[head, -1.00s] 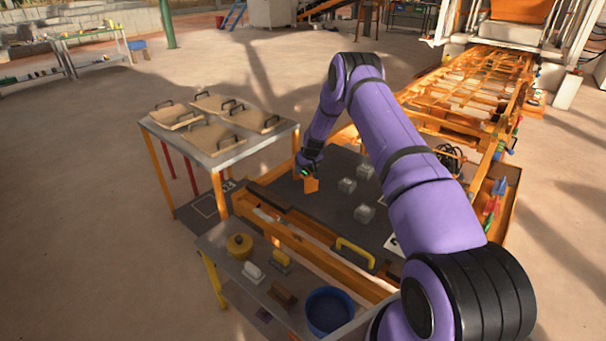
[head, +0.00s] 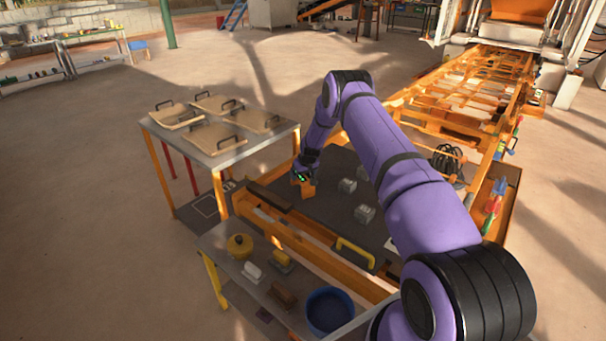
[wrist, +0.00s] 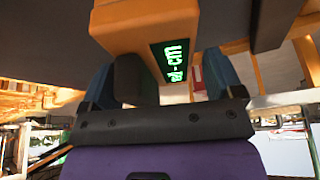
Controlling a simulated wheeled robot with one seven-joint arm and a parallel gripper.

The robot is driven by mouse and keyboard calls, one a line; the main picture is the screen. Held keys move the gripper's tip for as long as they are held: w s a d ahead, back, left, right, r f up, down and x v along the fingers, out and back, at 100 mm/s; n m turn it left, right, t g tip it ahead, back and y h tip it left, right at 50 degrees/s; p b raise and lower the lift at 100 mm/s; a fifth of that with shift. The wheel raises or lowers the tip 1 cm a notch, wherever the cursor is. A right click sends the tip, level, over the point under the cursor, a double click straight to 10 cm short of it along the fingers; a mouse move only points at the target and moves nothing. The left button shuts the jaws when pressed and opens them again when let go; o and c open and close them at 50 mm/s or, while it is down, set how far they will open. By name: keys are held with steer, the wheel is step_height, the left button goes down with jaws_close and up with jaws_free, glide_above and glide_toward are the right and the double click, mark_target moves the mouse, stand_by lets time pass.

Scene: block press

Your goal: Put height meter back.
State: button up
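The height meter (wrist: 150,30) is an orange body with a green lit display (wrist: 176,62). In the wrist view it sits between the two fingers of my gripper (wrist: 172,75). In the head view the orange meter (head: 308,191) shows just below my gripper (head: 304,174), over the left part of the dark press bed (head: 325,222). My gripper appears shut on the meter. I cannot tell whether the meter's lower end touches the bed.
Several grey blocks stand on the bed, one (head: 347,186) right of the meter. The near side table (head: 226,262) holds a yellow round pot (head: 240,246), brushes and a blue bucket (head: 329,310). A table with wooden boards (head: 217,138) stands left. An orange rail (head: 310,252) runs along the bed's near edge.

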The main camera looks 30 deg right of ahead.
steer(key=shift+r, duration=0.15)
steer(key=w+a+v, duration=0.1)
steer(key=a+v, duration=0.1)
steer(key=v, duration=1)
steer(key=w+a+r+v, duration=0.1)
steer(key=a+v, duration=0.2)
steer(key=v, duration=0.8)
steer(key=w+a+v, duration=0.1)
steer(key=a+v, duration=0.1)
steer(key=v, duration=1)
steer(key=s+a+r, duration=0.4)
steer(key=s+r, duration=0.2)
steer(key=r, duration=0.1)
steer(key=s+a+r, duration=0.3)
steer(key=s+r, duration=0.2)
steer(key=r, duration=0.2)
steer(key=s+a+r, duration=0.3)
steer(key=s+r, duration=0.1)
steer(key=s, duration=0.5)
steer(key=s+a+r, duration=0.3)
steer(key=s+r, duration=0.1)
steer(key=s, duration=0.5)
steer(key=s+a+f, duration=0.1)
steer(key=s, duration=1.7)
steer(key=shift+a+f+n+t, duration=0.3)
